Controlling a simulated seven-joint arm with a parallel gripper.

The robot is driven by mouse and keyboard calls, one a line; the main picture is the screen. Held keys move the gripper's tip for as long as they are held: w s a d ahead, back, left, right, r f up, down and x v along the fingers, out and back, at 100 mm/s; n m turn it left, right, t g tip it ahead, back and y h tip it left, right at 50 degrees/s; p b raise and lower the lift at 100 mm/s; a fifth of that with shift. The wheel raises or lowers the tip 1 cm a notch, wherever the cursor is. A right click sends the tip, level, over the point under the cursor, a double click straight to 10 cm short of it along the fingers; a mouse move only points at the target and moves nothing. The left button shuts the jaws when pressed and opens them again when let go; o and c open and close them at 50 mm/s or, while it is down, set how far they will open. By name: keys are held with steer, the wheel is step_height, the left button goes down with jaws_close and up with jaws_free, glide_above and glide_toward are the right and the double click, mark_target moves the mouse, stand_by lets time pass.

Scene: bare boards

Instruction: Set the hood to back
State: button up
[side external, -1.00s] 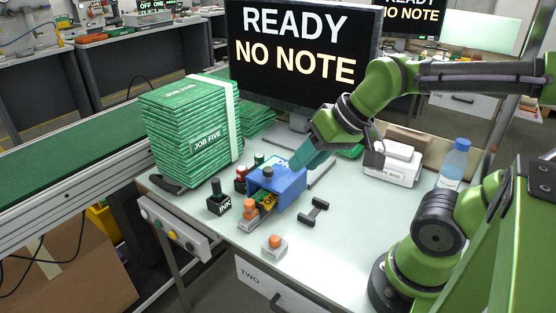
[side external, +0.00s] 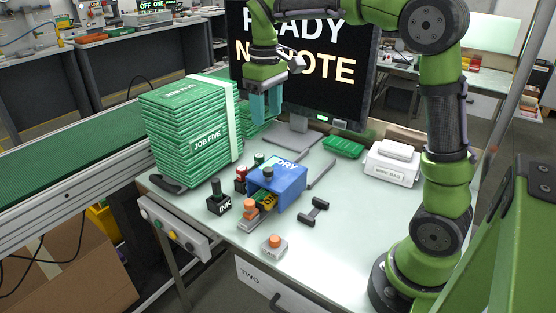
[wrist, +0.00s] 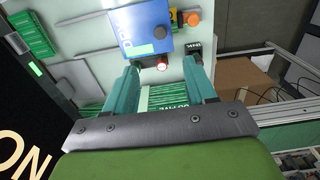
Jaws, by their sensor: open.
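The blue hood (side external: 284,190) marked DRY sits on the bench, with a dark round knob (side external: 267,173) on top. It covers part of a grey slide (side external: 250,219); an orange-knobbed piece (side external: 250,206) and a green-yellow printed piece (side external: 267,200) show out of its front end. My gripper (side external: 267,118) is open and empty, pointing down, high above and behind the hood, in front of the screen. In the wrist view the hood (wrist: 133,28) lies beyond the fingertips, and my gripper (wrist: 162,72) has nothing between its fingers.
A tall green stack (side external: 190,135) stands left of the hood. A black INK block (side external: 218,204), red-topped items (side external: 241,178), a black dumbbell-shaped piece (side external: 313,211) and an orange button (side external: 274,245) surround it. A screen (side external: 310,75) stands behind. The bench's right front is clear.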

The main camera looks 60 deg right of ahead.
mark_target(268, 169)
step_height(268, 169, down, 15)
steer(key=shift+f, duration=0.1)
stand_by(0.4)
jaws_close()
